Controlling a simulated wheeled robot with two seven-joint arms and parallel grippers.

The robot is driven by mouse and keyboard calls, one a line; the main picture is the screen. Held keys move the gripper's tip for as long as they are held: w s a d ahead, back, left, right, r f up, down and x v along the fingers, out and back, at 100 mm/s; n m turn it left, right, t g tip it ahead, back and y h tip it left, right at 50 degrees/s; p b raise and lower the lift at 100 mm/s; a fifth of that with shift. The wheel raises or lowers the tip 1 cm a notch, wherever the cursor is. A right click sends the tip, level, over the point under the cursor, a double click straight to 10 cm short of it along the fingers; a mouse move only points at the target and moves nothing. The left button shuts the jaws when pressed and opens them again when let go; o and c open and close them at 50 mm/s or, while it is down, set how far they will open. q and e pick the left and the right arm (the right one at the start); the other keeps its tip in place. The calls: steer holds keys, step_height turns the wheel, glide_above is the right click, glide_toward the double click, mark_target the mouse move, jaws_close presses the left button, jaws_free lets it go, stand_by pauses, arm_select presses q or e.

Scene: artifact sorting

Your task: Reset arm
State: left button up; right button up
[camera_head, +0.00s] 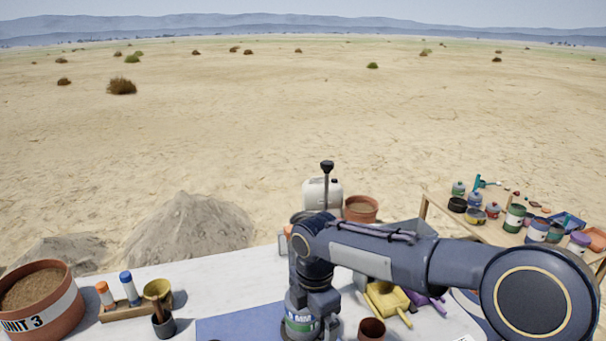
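My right arm comes in from the right edge and bends down at the middle of the table. My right gripper (312,312) points down at a jar (300,325) with a green and white label, whose lower part is cut off by the bottom edge. The fingers are at the jar's top, and I cannot tell whether they grip it. My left gripper is not in view.
A white table (225,277) holds a blue mat (238,328), a soil-filled pot (42,300) marked UNIT 3, a wooden rack (125,312) with bottles, a dark cup (163,326) and a yellow tool (385,300). A side table (440,208) at right holds several jars. Sand mounds (190,228) lie behind.

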steer(key=s+d+r+m+t+y, duration=0.1)
steer(key=s+d+r+m, duration=0.2)
steer(key=s+d+m, duration=0.3)
steer(key=s+d+r+m+t+y, duration=0.1)
steer(key=s+d+r+m, duration=0.2)
steer(key=d+m, duration=0.35)
steer(key=s+d+f+m+t, duration=0.1)
steer(key=s+d+m+t, duration=0.1)
steer(key=s+m, duration=0.4)
steer(key=s+d+f+m+t+y, duration=0.1)
steer(key=s+d+f+m, duration=0.1)
steer(key=s+d+m, duration=0.2)
steer(key=s+m, duration=0.3)
steer(key=s, duration=0.1)
steer(key=shift+s+f+t+y, duration=0.2)
steer(key=shift+t+y, duration=0.1)
steer(key=shift+t, duration=0.1)
steer(key=shift+d, duration=0.1)
